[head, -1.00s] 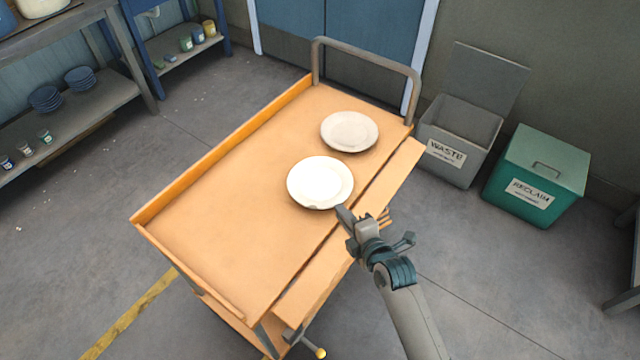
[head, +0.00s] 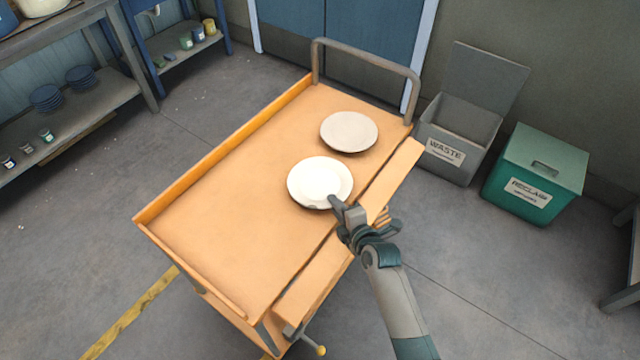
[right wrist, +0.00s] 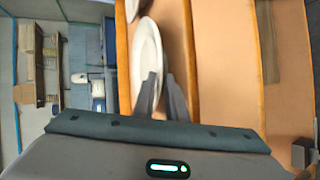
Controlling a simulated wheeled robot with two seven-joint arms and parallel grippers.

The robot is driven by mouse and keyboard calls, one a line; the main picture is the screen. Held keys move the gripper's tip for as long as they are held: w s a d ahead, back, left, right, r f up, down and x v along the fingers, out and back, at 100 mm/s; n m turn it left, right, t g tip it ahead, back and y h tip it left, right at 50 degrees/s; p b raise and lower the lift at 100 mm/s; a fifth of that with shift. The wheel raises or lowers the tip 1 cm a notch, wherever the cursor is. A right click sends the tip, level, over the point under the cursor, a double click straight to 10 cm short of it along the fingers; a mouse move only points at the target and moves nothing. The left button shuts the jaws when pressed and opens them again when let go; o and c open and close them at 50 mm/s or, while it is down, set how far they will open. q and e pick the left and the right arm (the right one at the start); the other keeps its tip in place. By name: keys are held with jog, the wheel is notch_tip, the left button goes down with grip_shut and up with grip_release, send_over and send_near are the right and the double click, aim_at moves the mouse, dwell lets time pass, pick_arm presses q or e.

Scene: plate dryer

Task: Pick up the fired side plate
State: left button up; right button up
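Two round plates lie on the orange cart top. The nearer plate (head: 316,180) is bright white, with a small dark mark on its near rim. The farther plate (head: 349,131) is duller and greyer. No label shows which is the fired side plate. My right gripper (head: 337,204) is at the near right rim of the white plate. In the right wrist view, the fingers (right wrist: 162,88) stand apart, with the white plate's rim (right wrist: 147,45) at their tips, one finger overlapping the plate. I cannot tell whether they touch it. My left gripper is not in view.
The cart (head: 230,215) has a raised left edge and a metal handle (head: 366,42) at the far end. A plank-like strip (head: 325,275) runs along its right side. A grey waste bin (head: 455,140) and green reclaim bin (head: 540,175) stand right. The cart's near-left top is clear.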

grip_shut()
jog(key=shift+r, duration=0.15)
jog(key=shift+r, duration=0.55)
jog(key=r, duration=0.1)
jog(key=d+r+b, duration=0.1)
jog(key=r, duration=0.1)
jog(key=shift+w, duration=0.2)
jog(key=w+d+r+b, duration=0.3)
jog(key=d+r, duration=0.3)
jog(key=d, duration=0.4)
jog(key=shift+w+r, duration=0.35)
